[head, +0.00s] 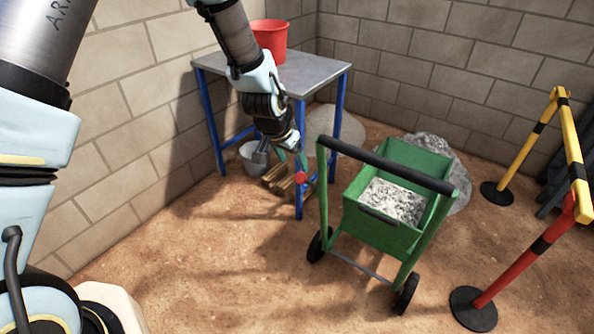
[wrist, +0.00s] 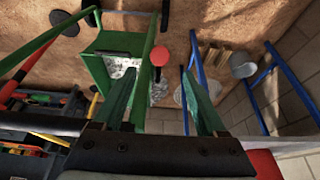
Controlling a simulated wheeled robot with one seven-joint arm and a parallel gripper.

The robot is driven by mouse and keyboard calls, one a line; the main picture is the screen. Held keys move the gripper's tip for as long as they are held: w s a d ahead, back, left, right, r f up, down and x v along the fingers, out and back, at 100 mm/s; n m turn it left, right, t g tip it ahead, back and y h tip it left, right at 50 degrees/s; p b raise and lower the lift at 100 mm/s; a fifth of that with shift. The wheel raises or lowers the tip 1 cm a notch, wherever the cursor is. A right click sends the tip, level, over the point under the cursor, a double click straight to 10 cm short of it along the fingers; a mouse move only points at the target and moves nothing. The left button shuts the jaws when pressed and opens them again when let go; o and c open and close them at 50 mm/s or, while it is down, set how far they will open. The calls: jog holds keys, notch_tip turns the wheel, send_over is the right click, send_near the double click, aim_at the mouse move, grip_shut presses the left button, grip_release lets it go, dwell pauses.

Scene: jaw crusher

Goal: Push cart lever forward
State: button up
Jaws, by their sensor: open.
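The green cart (head: 376,236) stands on the dirt floor, with a black handle bar (head: 390,166) and pale gravel (head: 392,200) in its tray. Its lever has a red knob (head: 300,177) beside the left handle post. My gripper (head: 291,157) is open just above and beside the knob, with nothing held. In the wrist view the red knob (wrist: 159,56) appears between and beyond the tips of my open gripper (wrist: 158,76). The cart's green tray (wrist: 112,42) lies to the left there. Whether a finger touches the knob I cannot tell.
A blue-legged metal table (head: 318,72) with a red bucket (head: 269,40) stands close behind my arm. A grey bucket (head: 253,157) and wood pieces (head: 280,180) lie under it. A yellow and red barrier (head: 545,235) stands at right. The floor in front is clear.

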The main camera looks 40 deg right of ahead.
aim_at(300, 177)
jog(key=p+x, duration=0.1)
jog(key=x, duration=0.7)
jog(key=shift+p, duration=0.35)
grip_shut()
dwell(1.0)
